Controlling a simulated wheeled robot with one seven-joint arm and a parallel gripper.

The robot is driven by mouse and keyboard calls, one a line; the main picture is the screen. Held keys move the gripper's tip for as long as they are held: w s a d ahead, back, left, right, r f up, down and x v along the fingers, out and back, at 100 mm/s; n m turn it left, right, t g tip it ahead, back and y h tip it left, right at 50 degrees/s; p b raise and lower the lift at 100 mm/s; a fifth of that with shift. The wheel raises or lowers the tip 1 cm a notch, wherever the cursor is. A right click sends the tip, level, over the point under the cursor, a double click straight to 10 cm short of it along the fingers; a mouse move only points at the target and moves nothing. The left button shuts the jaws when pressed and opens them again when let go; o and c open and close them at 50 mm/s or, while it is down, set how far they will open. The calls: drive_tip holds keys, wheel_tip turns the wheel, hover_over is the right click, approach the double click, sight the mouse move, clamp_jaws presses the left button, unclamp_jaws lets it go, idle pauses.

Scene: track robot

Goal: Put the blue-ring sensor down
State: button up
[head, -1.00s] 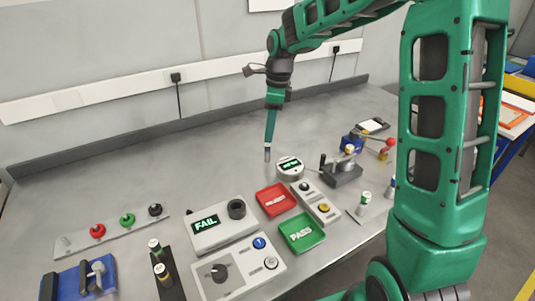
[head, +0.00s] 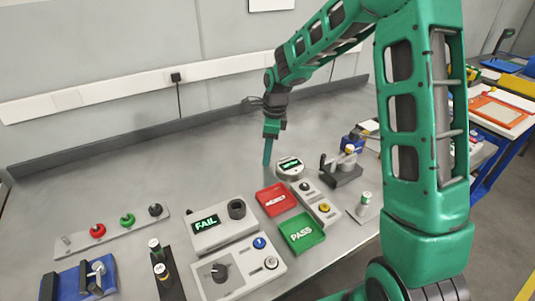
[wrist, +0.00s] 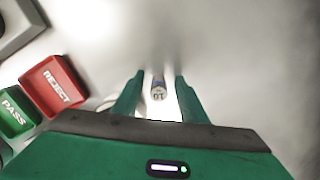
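The blue-ring sensor (wrist: 158,88) shows end-on in the wrist view as a small pale cylinder marked 01, with some blue on it. It is between the two fingers of my gripper (wrist: 157,97), with a gap on each side. The fingers are open and do not appear to touch it. In the head view my gripper (head: 267,163) points down, its fingertips low over the grey bench (head: 190,165), left of the round meter. The sensor cannot be made out there, hidden by the fingers.
The round meter (head: 289,167), red REJECT tray (head: 275,200) and green PASS tray (head: 301,232) are close on the right and front. A tester box reading FAIL (head: 207,222) stands nearer me. A black clamp fixture (head: 343,172) is farther right. The bench left of my gripper is clear.

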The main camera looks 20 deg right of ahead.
clamp_jaws()
